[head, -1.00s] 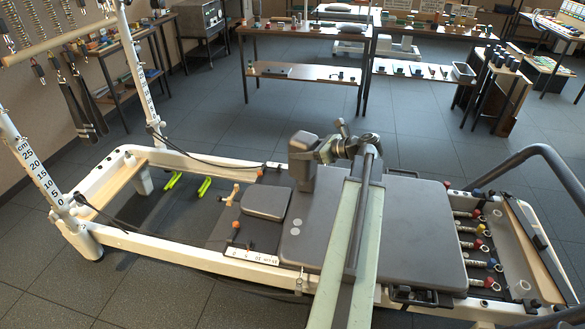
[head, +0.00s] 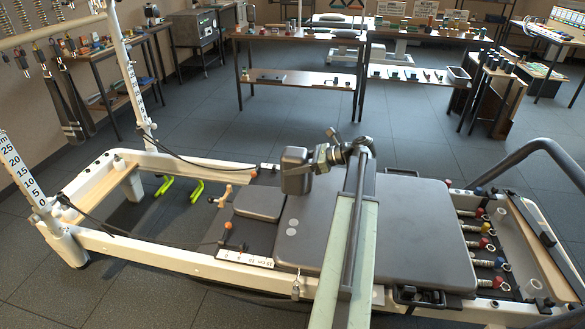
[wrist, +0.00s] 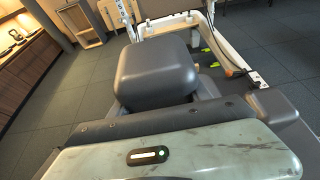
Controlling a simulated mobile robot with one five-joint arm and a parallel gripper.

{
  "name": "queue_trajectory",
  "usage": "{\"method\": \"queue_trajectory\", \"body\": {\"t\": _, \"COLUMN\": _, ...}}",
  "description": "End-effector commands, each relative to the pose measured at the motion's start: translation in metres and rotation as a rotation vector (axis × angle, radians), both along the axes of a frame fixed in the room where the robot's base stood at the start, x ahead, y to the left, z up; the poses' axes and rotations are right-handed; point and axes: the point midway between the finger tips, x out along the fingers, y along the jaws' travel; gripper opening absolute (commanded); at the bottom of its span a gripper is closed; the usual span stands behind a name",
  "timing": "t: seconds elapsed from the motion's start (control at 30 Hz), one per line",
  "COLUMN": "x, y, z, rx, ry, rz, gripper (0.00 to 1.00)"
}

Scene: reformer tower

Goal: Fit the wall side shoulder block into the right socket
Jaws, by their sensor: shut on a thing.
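The shoulder block (head: 296,172) is a dark grey padded block, held above the reformer carriage (head: 410,235) near the headrest (head: 258,202). My gripper (head: 322,157) is shut on it from the right in the head view. In the wrist view the block (wrist: 156,72) fills the middle and hides the jaws. Two pale round spots (head: 291,232) show on the carriage below the block. I cannot tell whether they are sockets; no socket is clearly visible. The block's underside is hidden, and any contact with the carriage cannot be told.
The white reformer frame (head: 150,262) surrounds the carriage, with upright posts at the left. Coloured springs (head: 487,243) and a dark curved bar (head: 535,155) are at the right. Tables with small parts (head: 300,35) stand behind. Floor between them is clear.

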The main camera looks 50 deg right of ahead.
Motion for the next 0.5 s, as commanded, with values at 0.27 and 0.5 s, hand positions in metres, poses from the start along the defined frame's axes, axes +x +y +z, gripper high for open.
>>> {"method": "queue_trajectory", "body": {"t": 0.27, "x": 0.0, "y": 0.0, "z": -0.016, "rx": 0.001, "ry": -0.002, "rz": -0.001, "gripper": 0.0}}
{"method": "queue_trajectory", "body": {"t": 0.5, "x": 0.0, "y": 0.0, "z": -0.041, "rx": 0.001, "ry": -0.002, "rz": -0.001, "gripper": 0.0}}
